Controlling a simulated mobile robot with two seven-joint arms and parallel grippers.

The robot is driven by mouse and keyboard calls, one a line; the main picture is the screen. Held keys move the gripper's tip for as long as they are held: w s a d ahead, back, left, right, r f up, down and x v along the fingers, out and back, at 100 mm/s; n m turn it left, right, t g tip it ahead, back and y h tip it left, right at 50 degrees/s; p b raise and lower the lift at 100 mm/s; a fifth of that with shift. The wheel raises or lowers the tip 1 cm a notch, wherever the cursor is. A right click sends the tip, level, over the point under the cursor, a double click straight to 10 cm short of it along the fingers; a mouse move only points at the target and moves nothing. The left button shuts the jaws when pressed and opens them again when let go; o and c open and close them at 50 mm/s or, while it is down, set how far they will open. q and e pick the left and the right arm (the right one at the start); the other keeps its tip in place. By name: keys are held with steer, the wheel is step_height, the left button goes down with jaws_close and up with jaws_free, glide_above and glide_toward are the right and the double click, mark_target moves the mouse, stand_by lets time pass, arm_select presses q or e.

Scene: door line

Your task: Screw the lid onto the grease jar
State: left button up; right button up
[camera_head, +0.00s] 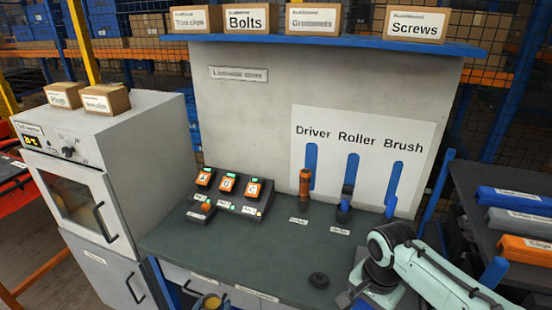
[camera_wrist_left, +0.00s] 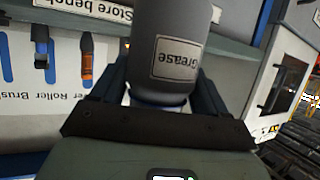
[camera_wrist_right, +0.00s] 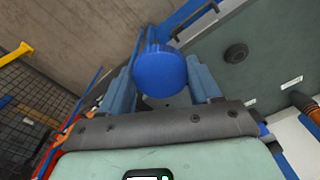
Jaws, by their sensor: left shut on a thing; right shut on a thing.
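The grease jar (camera_wrist_left: 170,28) is a grey cylinder with a pale "Grease" label. My left gripper (camera_wrist_left: 163,88) is shut on it, fingers on both sides. In the head view the jar's open top shows a yellowish inside (camera_head: 211,303) at the bottom edge, in front of the bench. A blue round lid (camera_wrist_right: 160,74) is in the right wrist view, and my right gripper (camera_wrist_right: 164,88) is shut on it. In the head view my right arm is at the lower right, and the lid cannot be made out there. The lid is apart from the jar.
The bench (camera_head: 240,250) has a clear green top with a small dark round piece (camera_head: 318,281) near its front. A button panel (camera_head: 228,190) and an upright orange-brown tool (camera_head: 304,186) stand farther back. A grey oven-like cabinet (camera_head: 110,150) is left; a dark rack (camera_head: 500,190) is right.

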steer(key=w+a+f+n, duration=0.1)
steer(key=f+n, duration=0.3)
steer(key=f, duration=0.6)
steer(key=w+f+n, duration=0.4)
steer(key=f+n, duration=0.1)
steer(key=f, duration=0.6)
steer(key=shift+w+a+f+n, duration=0.2)
steer(key=shift+a+f+n, duration=0.1)
steer(key=shift+a, duration=0.1)
arm_select(q)
steer(key=w+d+f+m+g+h, duration=0.2)
steer(key=d+m+h, duration=0.6)
steer(key=d, duration=0.5)
steer(key=shift+d+f+g+h, duration=0.25)
steer(key=shift+f+g+h, duration=0.25)
steer(key=shift+f, duration=0.4)
arm_select(e)
steer(key=w+a+r+m, duration=0.3)
steer(key=a+r, duration=0.3)
steer(key=a, duration=0.4)
steer(key=w+a+r+m, duration=0.2)
steer(key=a+r+m, duration=0.2)
steer(key=a+r, duration=0.3)
steer(key=a, duration=0.4)
steer(key=shift+w+r, duration=0.15)
steer(key=shift+w, duration=0.25)
